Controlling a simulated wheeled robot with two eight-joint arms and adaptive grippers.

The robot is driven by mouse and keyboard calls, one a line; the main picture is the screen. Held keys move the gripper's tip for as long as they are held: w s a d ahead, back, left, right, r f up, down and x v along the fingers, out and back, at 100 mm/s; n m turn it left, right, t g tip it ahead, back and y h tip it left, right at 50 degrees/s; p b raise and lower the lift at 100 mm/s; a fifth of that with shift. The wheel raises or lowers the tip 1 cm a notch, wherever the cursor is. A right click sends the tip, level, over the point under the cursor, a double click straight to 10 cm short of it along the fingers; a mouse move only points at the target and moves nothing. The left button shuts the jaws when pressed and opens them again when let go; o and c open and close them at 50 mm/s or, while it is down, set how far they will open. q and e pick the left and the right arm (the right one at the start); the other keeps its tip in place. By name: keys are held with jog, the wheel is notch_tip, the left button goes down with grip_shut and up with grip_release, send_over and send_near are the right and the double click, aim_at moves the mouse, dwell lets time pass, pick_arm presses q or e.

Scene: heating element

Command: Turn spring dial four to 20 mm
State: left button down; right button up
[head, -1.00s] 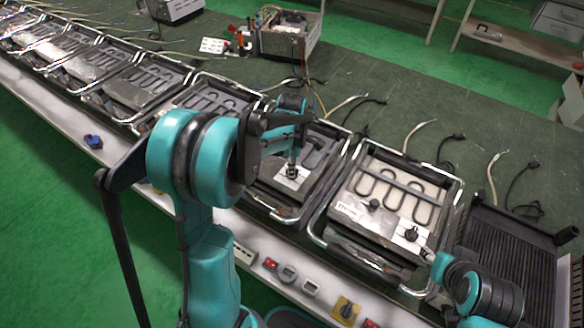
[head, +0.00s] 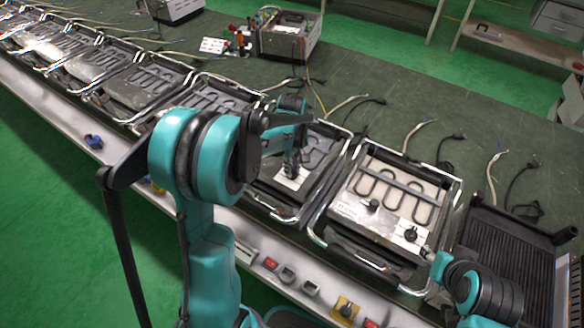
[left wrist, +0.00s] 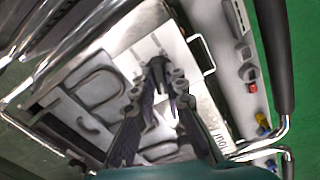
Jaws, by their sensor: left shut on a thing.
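My left gripper (head: 291,170) is over the white plate (head: 289,183) on the front of a heating-element unit (head: 318,165) in the middle of the head view. In the left wrist view its two dark fingers (left wrist: 164,84) are shut on a small dark dial (left wrist: 157,66) on the pale plate. The fingers hide most of the dial, and its scale cannot be read. The unit to the right (head: 385,205) has a similar black dial (head: 410,234) on a white plate and another black knob (head: 374,204).
More metal-framed units (head: 150,82) stand in a row to the left. A black ribbed tray (head: 515,250) is at the right. Loose cables (head: 345,103) lie behind the units. Red and yellow switches (head: 346,307) line the bench's front edge. A wired box (head: 288,37) stands behind.

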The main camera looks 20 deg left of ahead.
pick_arm(q)
jog(key=m, duration=1.2)
jog(key=shift+m, duration=0.4)
jog(key=m, duration=1.2)
jog(key=shift+m, duration=0.4)
jog(key=c, duration=1.6)
grip_release()
jog(key=shift+o, duration=0.2)
jog(key=shift+r, duration=0.1)
